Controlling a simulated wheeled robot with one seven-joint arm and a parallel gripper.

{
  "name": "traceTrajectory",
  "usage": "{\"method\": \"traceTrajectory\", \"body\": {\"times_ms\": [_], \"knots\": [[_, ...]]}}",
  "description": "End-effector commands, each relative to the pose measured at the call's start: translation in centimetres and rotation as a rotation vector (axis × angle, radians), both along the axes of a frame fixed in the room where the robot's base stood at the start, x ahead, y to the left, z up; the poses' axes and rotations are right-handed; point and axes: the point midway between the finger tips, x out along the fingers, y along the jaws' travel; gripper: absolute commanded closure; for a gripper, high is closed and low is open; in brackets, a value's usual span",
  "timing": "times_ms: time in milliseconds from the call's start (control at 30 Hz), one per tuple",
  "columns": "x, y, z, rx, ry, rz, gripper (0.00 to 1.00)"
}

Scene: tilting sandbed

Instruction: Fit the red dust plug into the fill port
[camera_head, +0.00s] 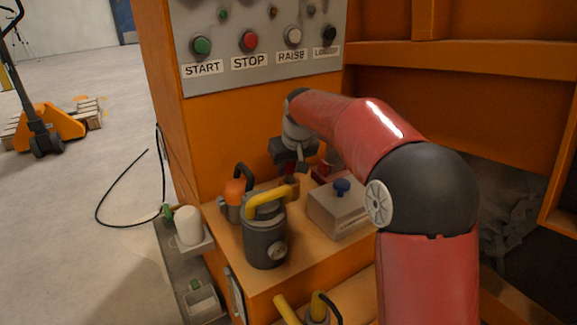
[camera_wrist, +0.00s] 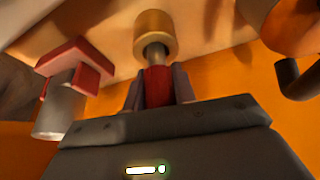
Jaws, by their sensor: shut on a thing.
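My gripper (camera_head: 291,170) is over the orange bench, beneath the button panel. In the wrist view my gripper (camera_wrist: 158,86) has its two fingers closed on the sides of a red piece, which I take for the red dust plug (camera_wrist: 157,88). A dark grey stem runs from its far end to a tan, brass-like collar (camera_wrist: 154,27), which I take for the fill port. The collar also shows below my gripper in the head view (camera_head: 291,191). The stem's end is hidden at the collar, so I cannot tell how deep it sits.
A grey cylinder with a red square flange (camera_wrist: 73,62) is close beside the gripper. A canister with a yellow handle (camera_head: 265,240), an orange-topped canister (camera_head: 233,192) and a grey box with a blue knob (camera_head: 338,212) crowd the bench. The panel wall (camera_head: 235,120) is just behind.

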Motion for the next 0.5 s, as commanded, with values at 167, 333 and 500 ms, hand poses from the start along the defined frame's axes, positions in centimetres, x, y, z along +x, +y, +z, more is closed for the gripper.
{"method": "traceTrajectory", "body": {"times_ms": [167,333,500], "knots": [[0.01,0.01,-0.56,0.000,0.000,0.000,0.95],[0.02,0.00,-0.98,0.000,-0.001,0.000,0.95],[0.01,0.00,-1.10,0.000,0.000,0.000,0.63]]}}
